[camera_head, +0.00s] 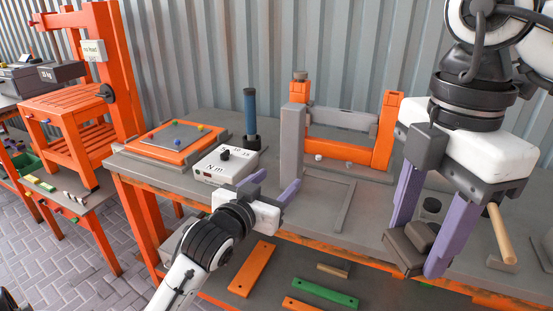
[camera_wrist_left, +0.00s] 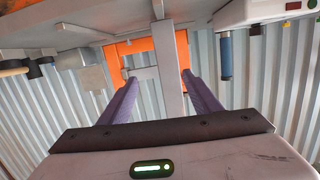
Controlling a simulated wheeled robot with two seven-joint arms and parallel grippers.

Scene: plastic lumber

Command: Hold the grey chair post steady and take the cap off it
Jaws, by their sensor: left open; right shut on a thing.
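The grey chair post (camera_head: 292,150) stands upright on the workbench at the left end of an orange and grey chair frame. I cannot tell for sure which piece at its top is the cap; a small brownish piece (camera_head: 300,76) tops the orange part just behind it. My open left gripper (camera_head: 281,177) is in front of the post, to its lower left. In the left wrist view, the post (camera_wrist_left: 171,80) shows beyond and between the spread purple fingers. My right gripper (camera_head: 420,245) is shut on a dark block (camera_head: 412,243), over the bench's front, well right of the post.
Left of the post are a white meter box (camera_head: 225,165), a blue-handled tool (camera_head: 250,112) and an orange tray (camera_head: 170,140). A wooden handle (camera_head: 500,235) shows beside my right gripper. Orange and green strips (camera_head: 323,291) lie on a lower shelf. A corrugated wall stands behind.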

